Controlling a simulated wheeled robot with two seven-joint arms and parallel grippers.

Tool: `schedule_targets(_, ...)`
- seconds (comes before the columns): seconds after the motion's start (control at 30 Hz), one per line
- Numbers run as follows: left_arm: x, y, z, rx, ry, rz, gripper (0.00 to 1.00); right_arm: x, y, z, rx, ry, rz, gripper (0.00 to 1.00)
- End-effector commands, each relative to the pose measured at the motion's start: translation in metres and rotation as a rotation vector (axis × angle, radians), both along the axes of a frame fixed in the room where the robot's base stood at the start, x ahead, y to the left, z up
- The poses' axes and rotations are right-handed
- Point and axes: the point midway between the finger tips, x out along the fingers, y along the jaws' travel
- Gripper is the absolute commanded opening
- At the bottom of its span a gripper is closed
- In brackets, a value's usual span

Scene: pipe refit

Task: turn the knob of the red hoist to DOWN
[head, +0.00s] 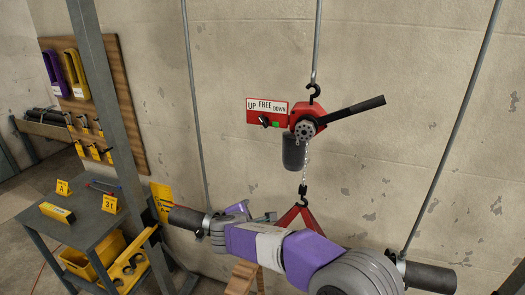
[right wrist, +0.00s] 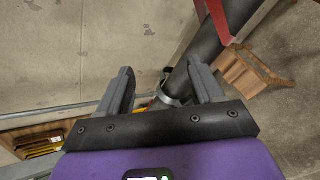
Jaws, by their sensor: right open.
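The red hoist (head: 304,113) hangs from a hook in front of the wall in the head view, with a black lever up to the right. Its red panel reads UP, FREE, DOWN, left to right. The small black knob (head: 264,122) sits below these words, with a green patch beside it; its exact pointing is too small to tell. My right gripper (head: 262,217) is below the hoist, apart from the knob, and partly hidden by my arm. In the right wrist view it (right wrist: 160,76) is open and empty. My left gripper is not in view.
A dark pipe (head: 430,277) hangs level on rods, partly behind my right arm. A red sling (head: 298,214) hangs from the hoist's lower hook. A grey post (head: 110,110) and a cart (head: 85,228) stand left. A wooden stand (right wrist: 250,72) shows below. The wall around the knob is clear.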

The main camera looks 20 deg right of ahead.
Motion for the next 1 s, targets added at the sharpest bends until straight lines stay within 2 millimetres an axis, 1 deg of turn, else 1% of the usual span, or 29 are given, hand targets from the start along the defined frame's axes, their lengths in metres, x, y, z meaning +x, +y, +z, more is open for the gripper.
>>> schedule_targets(0.03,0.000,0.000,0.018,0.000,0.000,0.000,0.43,0.005,0.000,0.067,-0.075,-0.098,0.002,0.66)
schedule_targets(0.07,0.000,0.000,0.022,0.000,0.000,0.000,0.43,0.006,-0.002,0.096,-0.117,-0.148,-0.003,0.66)
schedule_targets(0.1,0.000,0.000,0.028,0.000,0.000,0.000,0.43,0.006,-0.004,0.132,-0.167,-0.208,-0.012,0.66)
schedule_targets(0.2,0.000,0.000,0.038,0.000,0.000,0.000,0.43,0.000,-0.009,0.202,-0.259,-0.330,-0.045,0.66)
schedule_targets(0.3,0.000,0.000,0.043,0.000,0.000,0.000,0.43,-0.007,-0.012,0.245,-0.313,-0.406,-0.073,0.66)
schedule_targets(0.4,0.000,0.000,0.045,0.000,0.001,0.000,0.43,-0.010,-0.015,0.264,-0.338,-0.441,-0.089,0.66)
schedule_targets(0.47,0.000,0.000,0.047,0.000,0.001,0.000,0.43,-0.007,-0.018,0.268,-0.345,-0.448,-0.094,0.66)
schedule_targets(0.8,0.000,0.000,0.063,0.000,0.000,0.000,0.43,0.036,-0.047,0.267,-0.344,-0.446,-0.094,0.66)
schedule_targets(0.9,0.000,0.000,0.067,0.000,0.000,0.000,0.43,0.045,-0.053,0.267,-0.343,-0.446,-0.092,0.66)
schedule_targets(1.0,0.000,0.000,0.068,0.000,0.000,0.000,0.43,0.049,-0.056,0.266,-0.343,-0.446,-0.092,0.66)
